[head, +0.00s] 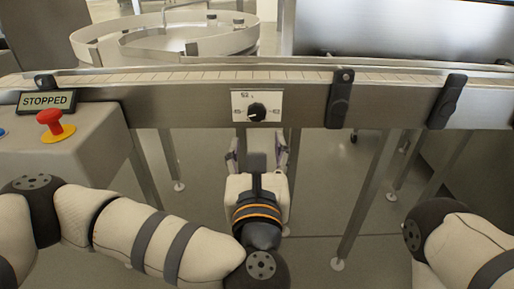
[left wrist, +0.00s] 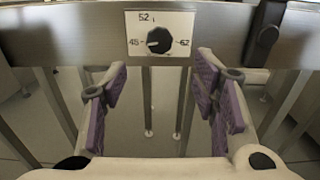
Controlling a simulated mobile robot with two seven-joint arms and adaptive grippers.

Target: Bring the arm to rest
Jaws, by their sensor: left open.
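My left gripper (head: 258,152) is in front of the conveyor's front rail, just below a white dial plate (head: 276,96) with a black knob (head: 257,111). Its jaws are open and empty. In the left wrist view the two purple-padded fingers (left wrist: 162,100) stand wide apart, and the knob (left wrist: 158,40) shows beyond and above them, not touched. The plate reads 45, 52 and 62 there, and the knob's white mark points left, toward 45. My right arm shows at the lower right of the head view, but its gripper is out of frame.
The conveyor rail (head: 200,98) crosses the whole view, with dark brackets (head: 340,98) on its front. A control box at left bears a red stop button (head: 50,124) and a display (head: 46,100) reading STOPPED. A round metal table (head: 160,35) stands behind. Support legs (head: 368,190) stand below the rail.

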